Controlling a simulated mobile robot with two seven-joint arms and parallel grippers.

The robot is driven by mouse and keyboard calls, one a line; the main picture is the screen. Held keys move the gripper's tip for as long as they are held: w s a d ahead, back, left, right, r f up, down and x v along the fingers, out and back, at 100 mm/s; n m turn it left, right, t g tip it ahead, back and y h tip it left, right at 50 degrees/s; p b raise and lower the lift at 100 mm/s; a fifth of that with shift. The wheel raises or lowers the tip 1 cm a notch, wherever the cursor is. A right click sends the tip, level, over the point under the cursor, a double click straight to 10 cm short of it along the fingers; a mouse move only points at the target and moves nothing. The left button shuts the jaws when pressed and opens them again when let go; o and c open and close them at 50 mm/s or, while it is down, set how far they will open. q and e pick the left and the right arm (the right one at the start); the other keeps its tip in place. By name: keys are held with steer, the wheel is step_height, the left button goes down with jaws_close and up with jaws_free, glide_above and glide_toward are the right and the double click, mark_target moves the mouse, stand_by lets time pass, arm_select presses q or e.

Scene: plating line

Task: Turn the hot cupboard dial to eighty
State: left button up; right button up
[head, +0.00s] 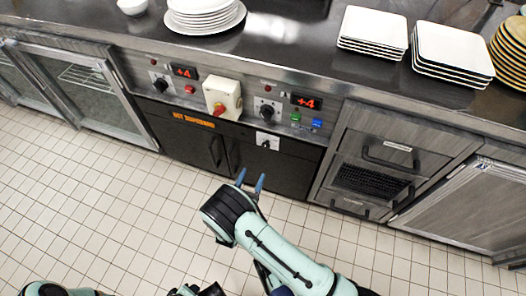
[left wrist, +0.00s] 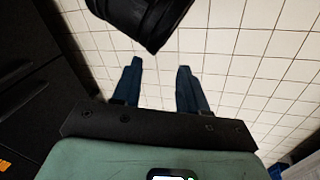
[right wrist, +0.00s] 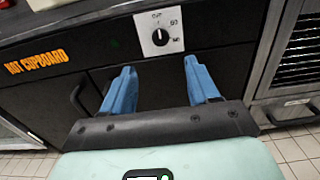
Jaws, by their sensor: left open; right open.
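The hot cupboard dial is a black knob on a white plate (head: 267,141) on the dark front under the counter. It shows close up in the right wrist view (right wrist: 160,37), its light pointer mark roughly upward among small printed markings that I cannot read surely. The orange HOT CUPBOARD label (head: 193,120) is to its left. My right gripper (head: 250,180) is open and empty, its blue fingers below and in front of the dial, apart from it. In the right wrist view, the dial lies just beyond the fingertips (right wrist: 158,66). My left gripper (left wrist: 157,64) is open and empty over the tiled floor.
Dark cupboard doors with handles (head: 215,151) are below. Drawers (head: 380,165) stand to the right. Plates (head: 372,28) are on the counter.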

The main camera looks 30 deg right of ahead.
steer(key=b, duration=0.2)
glide_toward(265, 146)
steer(key=x, duration=0.5)
steer(key=shift+s+f, duration=0.1)
steer(key=shift+f, duration=0.05)
steer(key=x, duration=0.3)
steer(key=shift+d, duration=0.15)
arm_select(q)
steer(key=f, duration=0.1)
steer(key=a+f, duration=0.1)
steer(key=w+f, duration=0.1)
steer(key=shift+a+y, duration=0.3)
arm_select(e)
steer(key=shift+w+d, duration=0.25)
steer(key=shift+w, duration=0.15)
steer(key=shift+c, duration=0.2)
steer(key=c, duration=1)
